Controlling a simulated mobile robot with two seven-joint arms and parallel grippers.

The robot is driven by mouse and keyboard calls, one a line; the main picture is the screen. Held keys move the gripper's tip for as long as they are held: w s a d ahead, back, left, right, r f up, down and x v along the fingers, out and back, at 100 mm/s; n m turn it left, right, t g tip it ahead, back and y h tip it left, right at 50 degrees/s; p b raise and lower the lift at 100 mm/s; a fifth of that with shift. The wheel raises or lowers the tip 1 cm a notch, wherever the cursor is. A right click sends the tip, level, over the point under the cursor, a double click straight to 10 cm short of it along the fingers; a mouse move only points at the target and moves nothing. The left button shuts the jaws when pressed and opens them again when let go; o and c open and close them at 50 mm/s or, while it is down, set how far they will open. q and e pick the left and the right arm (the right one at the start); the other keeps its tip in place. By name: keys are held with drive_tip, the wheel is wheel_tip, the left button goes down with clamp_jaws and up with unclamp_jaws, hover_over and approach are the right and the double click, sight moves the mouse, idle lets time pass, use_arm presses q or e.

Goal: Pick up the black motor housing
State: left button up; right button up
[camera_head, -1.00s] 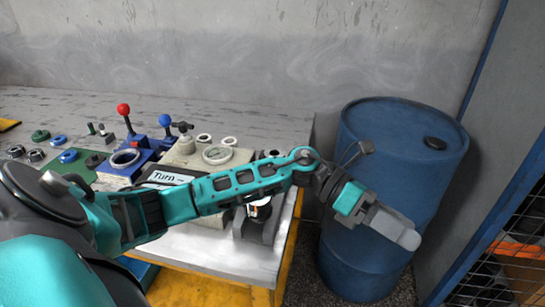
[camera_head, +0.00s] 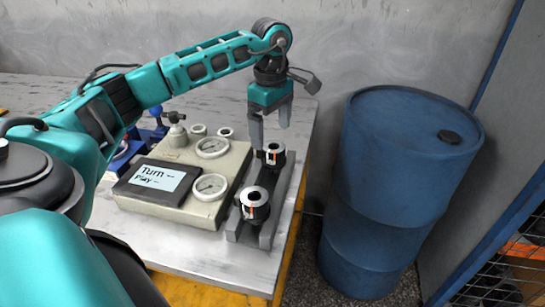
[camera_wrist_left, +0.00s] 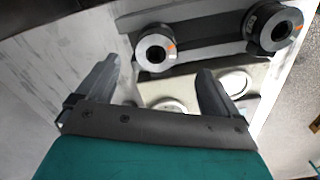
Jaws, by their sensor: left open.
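Two black cylindrical housings with pale ring tops and orange marks stand in a grey rail-like holder (camera_head: 234,228) at the table's right side. The far black housing (camera_head: 271,158) is just below my left gripper (camera_head: 271,136). The near black housing (camera_head: 255,212) stands closer to the front. The left gripper points down, open and empty, with its fingers apart above the far housing. In the left wrist view, one housing (camera_wrist_left: 156,47) lies just ahead of the open fingers (camera_wrist_left: 158,68), and the other (camera_wrist_left: 274,27) is at upper right. My right gripper is out of view.
A beige box (camera_head: 175,210) with round gauges and a dark "Turn / Play" display (camera_head: 160,176) sits left of the holder. A blue barrel (camera_head: 395,200) stands on the floor right of the table. Blue parts (camera_head: 125,150) are partly hidden behind my left arm.

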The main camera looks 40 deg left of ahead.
sight(273, 157)
use_arm(q)
drive_tip(key=shift+w+f+b, duration=0.15)
drive_tip(key=shift+f, duration=1.6)
drive_tip(key=shift+w+f+b, duration=0.15)
drive_tip(key=shift+f, duration=1.6)
drive_tip(key=shift+c, duration=0.4)
drive_tip(key=c, duration=1.5)
